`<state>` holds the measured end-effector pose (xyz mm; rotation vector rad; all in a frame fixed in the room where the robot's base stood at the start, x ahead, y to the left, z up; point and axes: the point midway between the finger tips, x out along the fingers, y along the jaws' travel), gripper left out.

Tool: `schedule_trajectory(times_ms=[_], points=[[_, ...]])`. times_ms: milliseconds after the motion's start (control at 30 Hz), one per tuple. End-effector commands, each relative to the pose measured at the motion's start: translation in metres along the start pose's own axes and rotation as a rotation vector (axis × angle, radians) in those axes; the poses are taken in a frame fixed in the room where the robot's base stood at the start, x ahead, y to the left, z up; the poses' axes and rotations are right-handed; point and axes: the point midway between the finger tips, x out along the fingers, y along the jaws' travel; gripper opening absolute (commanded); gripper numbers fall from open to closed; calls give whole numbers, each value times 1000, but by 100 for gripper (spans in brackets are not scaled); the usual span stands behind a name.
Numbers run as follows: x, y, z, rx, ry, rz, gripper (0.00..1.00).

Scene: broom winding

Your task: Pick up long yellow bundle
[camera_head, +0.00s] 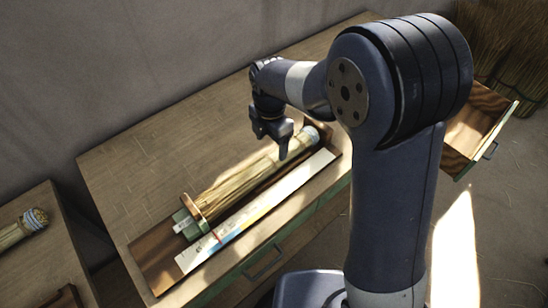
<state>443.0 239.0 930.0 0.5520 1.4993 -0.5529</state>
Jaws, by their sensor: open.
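A long yellow straw bundle (240,186) lies on the workbench in a wooden holder (160,259). It runs from lower left to upper right, with a pale bound end at the upper right and a wooden ring around it near the lower left. My gripper (283,151) is open and points down over the upper right part of the bundle. I cannot tell whether the fingers touch the bundle. My own arm fills the right middle of the view and hides part of the bench.
A white measuring strip (258,211) lies along the holder's front side. An open drawer (477,126) juts out at the right. Another bundle (22,228) lies on a second table at the left. Straw sheaves (508,45) stand at the upper right. The bench's left part (150,150) is clear.

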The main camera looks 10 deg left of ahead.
Motion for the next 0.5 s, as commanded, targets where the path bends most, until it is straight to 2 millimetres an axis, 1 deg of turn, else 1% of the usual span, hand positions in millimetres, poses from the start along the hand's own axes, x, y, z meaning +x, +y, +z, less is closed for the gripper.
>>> schedule_trajectory(times_ms=[33,267,400,500], points=[[7,0,0,0,1,-3,73],[24,-2,-2,0,1,-3,73],[46,-4,-8,-1,1,-5,73],[59,-4,-7,0,1,-2,73]])
